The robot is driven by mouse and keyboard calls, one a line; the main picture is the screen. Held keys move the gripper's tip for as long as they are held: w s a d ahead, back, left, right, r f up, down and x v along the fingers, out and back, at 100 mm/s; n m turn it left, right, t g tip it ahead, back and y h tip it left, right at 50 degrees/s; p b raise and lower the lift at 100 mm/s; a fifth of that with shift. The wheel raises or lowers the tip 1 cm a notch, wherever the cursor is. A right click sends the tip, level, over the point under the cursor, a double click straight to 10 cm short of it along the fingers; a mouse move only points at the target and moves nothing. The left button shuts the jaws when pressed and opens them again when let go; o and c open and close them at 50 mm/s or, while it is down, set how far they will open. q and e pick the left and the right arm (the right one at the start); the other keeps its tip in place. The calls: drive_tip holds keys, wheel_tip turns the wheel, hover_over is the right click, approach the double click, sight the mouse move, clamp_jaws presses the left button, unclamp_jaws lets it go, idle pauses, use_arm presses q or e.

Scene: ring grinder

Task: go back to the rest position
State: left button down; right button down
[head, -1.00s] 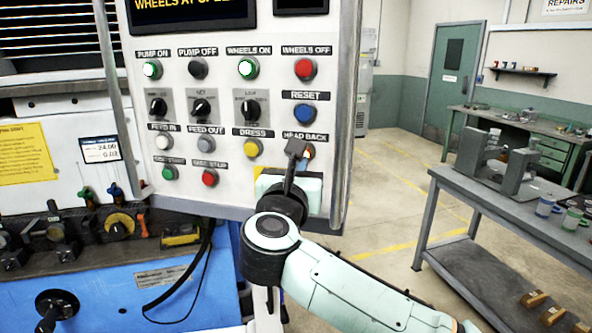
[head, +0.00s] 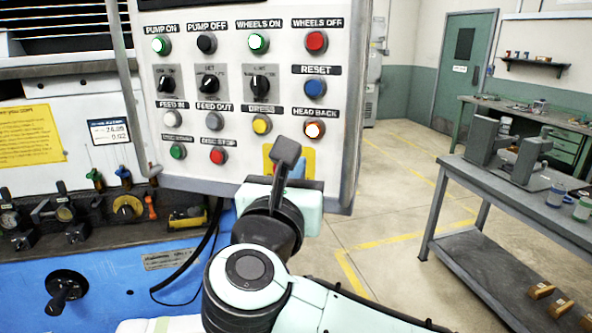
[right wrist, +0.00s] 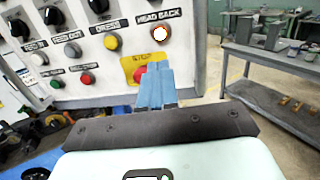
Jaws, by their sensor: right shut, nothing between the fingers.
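My right gripper (head: 286,155) stands just in front of the lower part of the white control panel (head: 205,75). It is shut and empty, and its fingers (right wrist: 155,85) also show shut in the right wrist view. In the head view it sits below and left of the HEAD BACK button (head: 314,130), which is lit and stands clear of the fingers. The red stop button on a yellow plate (right wrist: 138,74) is partly hidden behind the fingers. My left gripper is not in view.
The grinder's blue base (head: 110,285) with levers and a black knob (head: 66,288) lies at the left. A grey table (head: 500,190) with a fixture and mugs stands at the right. The floor between panel and table is clear.

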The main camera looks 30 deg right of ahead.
idle(0.5)
